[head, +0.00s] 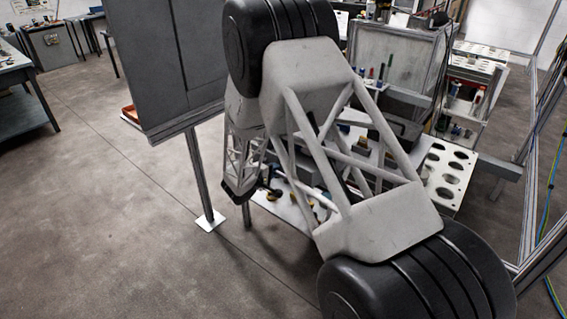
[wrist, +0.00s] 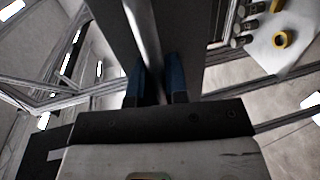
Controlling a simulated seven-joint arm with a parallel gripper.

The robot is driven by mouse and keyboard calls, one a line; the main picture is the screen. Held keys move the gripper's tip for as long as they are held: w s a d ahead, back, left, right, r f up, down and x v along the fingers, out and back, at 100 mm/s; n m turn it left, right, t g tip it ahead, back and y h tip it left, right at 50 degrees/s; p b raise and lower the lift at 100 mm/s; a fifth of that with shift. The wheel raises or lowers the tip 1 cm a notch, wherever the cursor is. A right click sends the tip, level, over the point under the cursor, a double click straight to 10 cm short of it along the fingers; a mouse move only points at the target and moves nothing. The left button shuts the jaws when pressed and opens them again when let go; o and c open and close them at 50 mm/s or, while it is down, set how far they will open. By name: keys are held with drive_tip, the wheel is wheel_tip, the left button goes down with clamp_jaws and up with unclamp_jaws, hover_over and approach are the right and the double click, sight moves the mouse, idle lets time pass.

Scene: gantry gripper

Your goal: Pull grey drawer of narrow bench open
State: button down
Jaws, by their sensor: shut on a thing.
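In the wrist view the two blue fingers of my gripper (wrist: 156,78) are closed on a pale metal bar (wrist: 146,32), which looks like the drawer handle. The bar runs up the picture between the fingers. Behind it is a dark grey panel (wrist: 186,28), which looks like the grey drawer's front. How far the drawer stands out cannot be told. In the head view my arm covers the middle of the bench (head: 448,170), and the fingers, handle and drawer front cannot be made out there.
A white shelf (wrist: 285,50) with a yellow ring (wrist: 284,39) and dark cylinders lies at the wrist view's upper right. In the head view a large grey panel (head: 160,60) on a post stands left of my arm. The floor (head: 120,210) at front left is clear.

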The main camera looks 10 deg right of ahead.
drive_tip(key=shift+f+v, duration=0.2)
drive_tip(key=shift+v, duration=0.95)
drive_tip(key=shift+f+v, duration=0.25)
drive_tip(key=shift+v, duration=0.9)
drive_tip(key=c, duration=1.1)
unclamp_jaws()
drive_tip(key=shift+s+a, duration=0.1)
drive_tip(key=shift+v, duration=3.85)
